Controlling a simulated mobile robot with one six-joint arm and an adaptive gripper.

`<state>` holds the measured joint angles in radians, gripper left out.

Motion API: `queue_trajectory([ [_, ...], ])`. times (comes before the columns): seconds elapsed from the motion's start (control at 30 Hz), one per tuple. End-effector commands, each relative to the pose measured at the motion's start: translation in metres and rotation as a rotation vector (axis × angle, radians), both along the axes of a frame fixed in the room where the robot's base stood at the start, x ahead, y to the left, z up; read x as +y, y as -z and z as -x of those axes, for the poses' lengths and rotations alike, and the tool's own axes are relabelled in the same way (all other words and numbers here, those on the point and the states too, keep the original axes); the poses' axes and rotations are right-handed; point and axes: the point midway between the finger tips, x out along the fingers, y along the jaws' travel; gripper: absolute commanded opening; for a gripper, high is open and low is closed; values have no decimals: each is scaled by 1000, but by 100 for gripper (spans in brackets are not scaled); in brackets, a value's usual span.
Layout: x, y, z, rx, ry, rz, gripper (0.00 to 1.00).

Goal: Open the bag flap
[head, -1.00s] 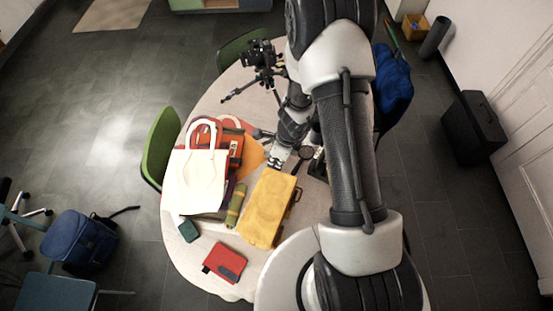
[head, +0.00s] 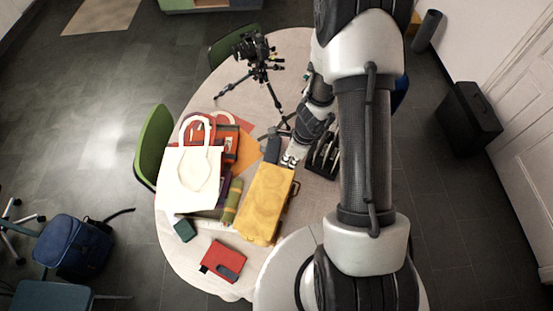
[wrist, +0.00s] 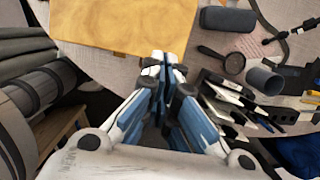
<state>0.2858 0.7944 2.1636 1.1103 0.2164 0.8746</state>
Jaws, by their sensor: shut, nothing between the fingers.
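A yellow, box-shaped bag (head: 266,206) lies on the round table, with a handle at its right side in the head view. In the wrist view, the yellow bag (wrist: 120,22) fills the top middle, and its upper surface looks flat and closed. My gripper (head: 290,162) is near the bag's far edge in the head view. In the wrist view, my gripper (wrist: 164,66) is shut and empty, with its fingertips at the bag's near edge. I cannot tell whether they touch it.
A white tote (head: 190,180), a green roll (head: 232,202) and a red pouch (head: 223,261) lie left of the bag. A camera tripod (head: 258,72) stands behind. A magnifier (wrist: 223,62), a dark case (wrist: 227,19) and a black tool holder (head: 323,157) crowd the right side.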

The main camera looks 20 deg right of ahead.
Motion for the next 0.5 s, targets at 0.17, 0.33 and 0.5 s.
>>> queue_trajectory([
  [0.17,-20,-17,16,0,2,-1,0],
  [0.33,-27,-23,23,1,0,-1,0],
  [0.5,-28,-23,24,1,0,-1,0],
])
